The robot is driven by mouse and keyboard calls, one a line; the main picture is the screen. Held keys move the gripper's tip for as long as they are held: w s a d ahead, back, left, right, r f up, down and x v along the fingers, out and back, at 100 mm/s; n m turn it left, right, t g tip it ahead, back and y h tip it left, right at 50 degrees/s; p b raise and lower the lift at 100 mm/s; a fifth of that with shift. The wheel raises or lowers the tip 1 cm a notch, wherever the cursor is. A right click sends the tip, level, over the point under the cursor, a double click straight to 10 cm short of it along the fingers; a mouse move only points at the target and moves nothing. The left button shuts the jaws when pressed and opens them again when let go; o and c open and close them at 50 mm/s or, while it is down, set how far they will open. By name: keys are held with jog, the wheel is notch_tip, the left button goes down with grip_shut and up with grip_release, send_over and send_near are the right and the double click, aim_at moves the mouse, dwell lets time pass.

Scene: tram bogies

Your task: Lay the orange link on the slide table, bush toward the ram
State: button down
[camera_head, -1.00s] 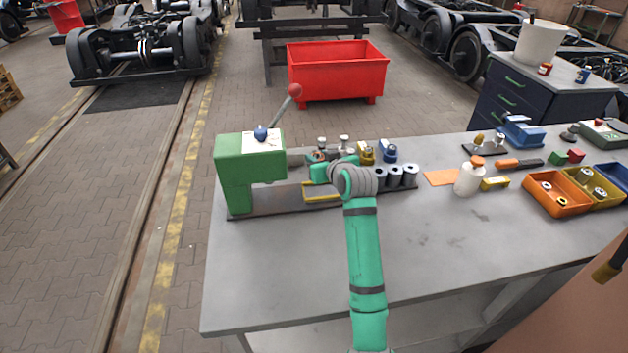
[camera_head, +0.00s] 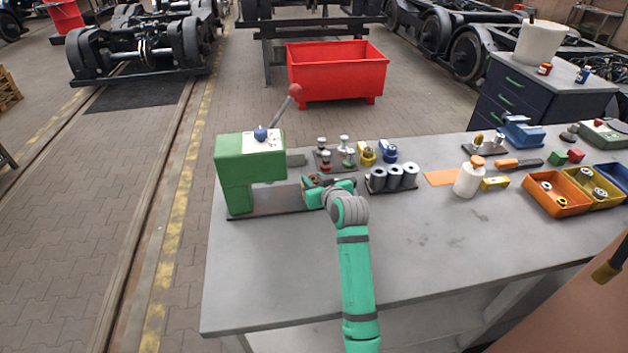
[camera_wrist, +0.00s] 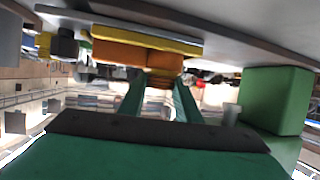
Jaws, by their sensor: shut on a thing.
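My gripper (camera_head: 317,192) is low over the dark base (camera_head: 275,201) of the green press (camera_head: 245,170), to the right of its column. In the wrist view my two green fingers (camera_wrist: 158,93) are closed on the orange link (camera_wrist: 150,57). The link lies close against a yellow-edged plate (camera_wrist: 150,36), which seems to be the slide table. I cannot tell whether link and plate touch. In the head view my gripper hides the slide table and most of the link. The bush end and the ram cannot be made out.
The press lever has a red knob (camera_head: 295,90). A rack of plungers (camera_head: 335,158), a yellow part (camera_head: 366,156), a blue part (camera_head: 388,152) and three grey cylinders (camera_head: 392,179) stand close behind and right of my gripper. A white bottle (camera_head: 468,180) stands farther right. The front tabletop is clear.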

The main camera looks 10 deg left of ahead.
jog(key=c, duration=1.3)
grip_release()
jog(key=v, duration=1.2)
